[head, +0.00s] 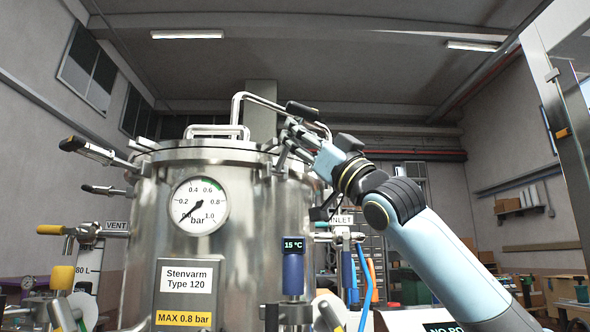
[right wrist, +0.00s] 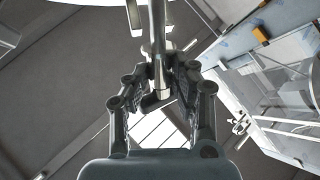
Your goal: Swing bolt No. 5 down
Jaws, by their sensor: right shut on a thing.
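The steel tank (head: 140,235) fills the left middle of the head view, with a gauge (head: 200,206) on its front and clamped hardware around its lid rim. My right gripper (head: 287,132) is at the lid's right edge. In the right wrist view, the right gripper (right wrist: 163,82) is shut on a metal bolt shaft (right wrist: 157,40), which runs between its fingers. A black grip (head: 302,110) shows just above the gripper in the head view. No number is readable on the bolt. My left gripper is not in view.
Two bolt-like handles (head: 87,149) (head: 103,190) stick out from the tank's left side. A bent pipe (head: 237,105) rises over the lid. A blue cylinder with a 15 °C display (head: 293,270) stands in front. Shelving and a bench are behind on the right.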

